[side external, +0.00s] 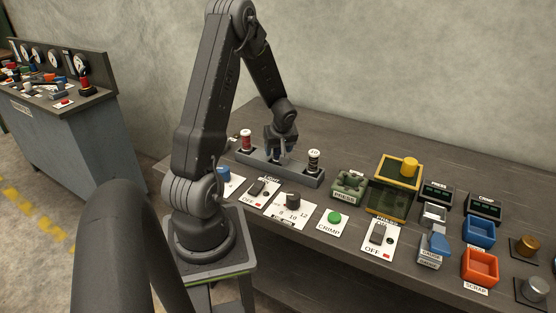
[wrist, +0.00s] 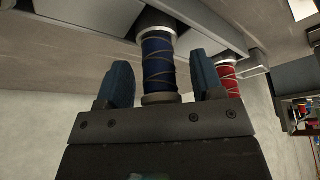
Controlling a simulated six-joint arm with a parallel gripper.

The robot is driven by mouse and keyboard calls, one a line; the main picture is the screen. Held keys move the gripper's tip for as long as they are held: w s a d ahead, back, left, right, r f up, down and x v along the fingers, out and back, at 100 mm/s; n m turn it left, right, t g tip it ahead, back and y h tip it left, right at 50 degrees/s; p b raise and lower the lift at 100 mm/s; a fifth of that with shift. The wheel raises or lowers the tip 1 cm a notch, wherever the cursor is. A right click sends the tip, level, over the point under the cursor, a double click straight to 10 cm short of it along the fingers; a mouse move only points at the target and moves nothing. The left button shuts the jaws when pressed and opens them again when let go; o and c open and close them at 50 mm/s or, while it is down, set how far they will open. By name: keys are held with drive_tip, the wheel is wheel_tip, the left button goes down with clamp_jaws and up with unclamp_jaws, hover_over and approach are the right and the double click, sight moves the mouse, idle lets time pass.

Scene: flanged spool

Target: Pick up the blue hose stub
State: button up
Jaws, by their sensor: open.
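In the wrist view, the blue hose stub (wrist: 158,62) is a dark blue cylinder with cord wound around it. It has a pale metal collar at one end and a tan flange at the other. My gripper (wrist: 162,70) is open, with one finger on each side of the stub and visible gaps between. In the side view, my gripper (side external: 281,153) points down over the middle of a grey rack (side external: 262,172). There the blue stub is hidden or too small to make out behind the fingers.
A red wound stub (side external: 246,142) stands left of my gripper and a black one (side external: 314,160) stands right, both in the rack. Switch panels, a green button (side external: 335,218), a yellow-framed box (side external: 399,160) and an orange scrap bin (side external: 480,268) lie farther right.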

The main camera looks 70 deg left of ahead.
drive_tip(key=shift+a+f, duration=0.1)
drive_tip(key=shift+f, duration=0.15)
drive_tip(key=shift+c, duration=0.3)
drive_tip(key=shift+r, duration=0.1)
drive_tip(key=c, duration=1)
